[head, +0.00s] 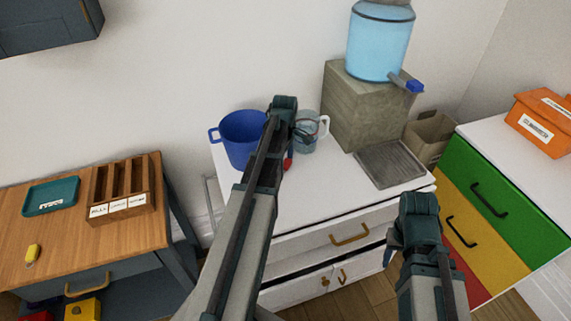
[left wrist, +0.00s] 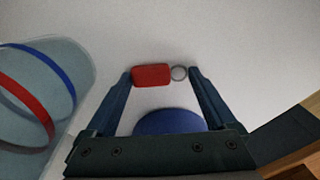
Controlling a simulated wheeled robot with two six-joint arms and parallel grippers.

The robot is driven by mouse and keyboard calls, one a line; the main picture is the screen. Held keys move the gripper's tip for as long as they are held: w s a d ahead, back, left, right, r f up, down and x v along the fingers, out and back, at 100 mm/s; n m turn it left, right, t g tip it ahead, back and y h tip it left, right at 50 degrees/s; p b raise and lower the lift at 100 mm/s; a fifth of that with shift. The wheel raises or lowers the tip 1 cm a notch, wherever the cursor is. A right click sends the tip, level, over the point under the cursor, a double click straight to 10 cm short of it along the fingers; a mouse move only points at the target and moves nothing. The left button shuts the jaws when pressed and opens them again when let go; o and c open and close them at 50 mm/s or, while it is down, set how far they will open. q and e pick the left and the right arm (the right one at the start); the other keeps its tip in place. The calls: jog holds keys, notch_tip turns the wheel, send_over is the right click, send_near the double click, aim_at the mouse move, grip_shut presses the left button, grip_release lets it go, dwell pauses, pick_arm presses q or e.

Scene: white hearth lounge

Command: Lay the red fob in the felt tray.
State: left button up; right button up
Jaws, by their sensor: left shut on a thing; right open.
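The red fob (left wrist: 150,76) with its metal ring is between the fingertips of my left gripper (left wrist: 162,78), which is shut on it. In the head view a bit of the red fob (head: 288,164) shows under the wrist, over the white cabinet top, between the blue pot and the clear jug. I cannot tell its exact height. A teal tray (head: 41,209), which looks like the felt tray, lies at the back left of the wooden table, well left of my left gripper. Its label is too small to read. My right gripper (head: 415,240) is open and empty, in front of the white cabinet.
The blue pot (head: 240,138) and clear jug (head: 307,143) stand beside the left gripper. A wooden slotted rack (head: 123,188) stands right of the teal tray, and a yellow fob (head: 33,254) lies in front. A water dispenser (head: 379,45) stands at the back. The table's middle is clear.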

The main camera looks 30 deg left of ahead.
aim_at(285, 165)
pick_arm(q)
jog(key=shift+r, duration=0.1)
notch_tip(285, 165, up, 3)
jog(key=p, duration=0.2)
jog(key=shift+p, duration=0.4)
jog(key=shift+r+p, duration=0.3)
jog(key=shift+p, duration=0.15)
jog(key=s+d, duration=0.2)
jog(key=s, duration=0.2)
jog(key=s+d+p, duration=0.1)
jog(key=s+d, duration=0.2)
jog(key=s, duration=0.2)
jog(key=s+d+r, duration=0.1)
jog(key=s+d, duration=0.2)
jog(key=s, duration=0.1)
jog(key=shift+s+d+r, duration=0.1)
jog(key=shift+s+d, duration=0.15)
jog(key=shift+s, duration=0.1)
